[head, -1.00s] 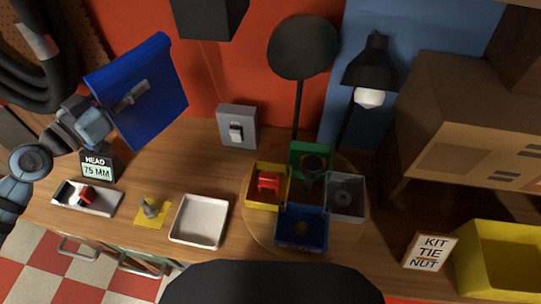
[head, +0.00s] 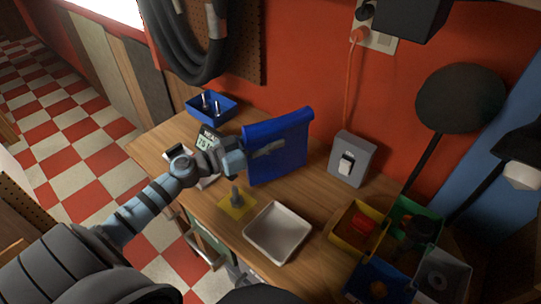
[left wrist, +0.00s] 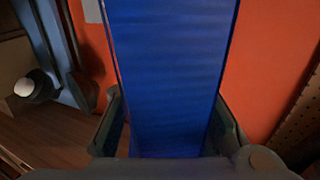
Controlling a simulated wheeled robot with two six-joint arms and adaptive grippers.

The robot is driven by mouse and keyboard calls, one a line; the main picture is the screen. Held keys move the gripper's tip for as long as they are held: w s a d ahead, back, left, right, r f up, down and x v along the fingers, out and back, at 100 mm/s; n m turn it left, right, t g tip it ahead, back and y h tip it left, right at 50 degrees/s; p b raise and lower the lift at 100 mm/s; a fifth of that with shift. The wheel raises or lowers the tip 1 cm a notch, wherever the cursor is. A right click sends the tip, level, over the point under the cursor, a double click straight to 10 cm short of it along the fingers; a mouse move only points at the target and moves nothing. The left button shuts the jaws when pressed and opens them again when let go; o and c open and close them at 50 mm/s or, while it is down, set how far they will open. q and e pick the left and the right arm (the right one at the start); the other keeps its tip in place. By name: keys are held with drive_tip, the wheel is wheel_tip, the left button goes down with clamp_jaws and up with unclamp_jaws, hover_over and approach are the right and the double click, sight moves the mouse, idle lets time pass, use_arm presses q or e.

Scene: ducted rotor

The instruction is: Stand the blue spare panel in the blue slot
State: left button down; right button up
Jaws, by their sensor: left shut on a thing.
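The blue spare panel (head: 278,150) is a flat blue sheet with a curled top edge. In the head view it hangs upright over the workbench's back half. In the left wrist view the panel (left wrist: 170,75) fills the middle, between the two fingers of my left gripper (left wrist: 168,135). Whether its lower edge touches the bench, I cannot tell. I cannot make out a blue slot in either view. My right gripper is not in view.
A blue bin (head: 212,108) with metal pins, a yellow pad (head: 237,205), a white tray (head: 277,232) and a grey switch box (head: 352,158) stand around the panel. Colored bins (head: 352,238) are at right. Tall boards (head: 95,65) lean at far left beside checkered floor.

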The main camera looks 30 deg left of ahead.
use_arm(q)
wheel_tip(320, 180, down, 4)
drive_tip(key=shift+w+r+b, duration=0.15)
drive_tip(key=shift+r+b, duration=0.05)
drive_tip(key=shift+b, duration=0.35)
drive_tip(key=shift+f, duration=0.1)
drive_tip(key=c, duration=1.3)
unclamp_jaws()
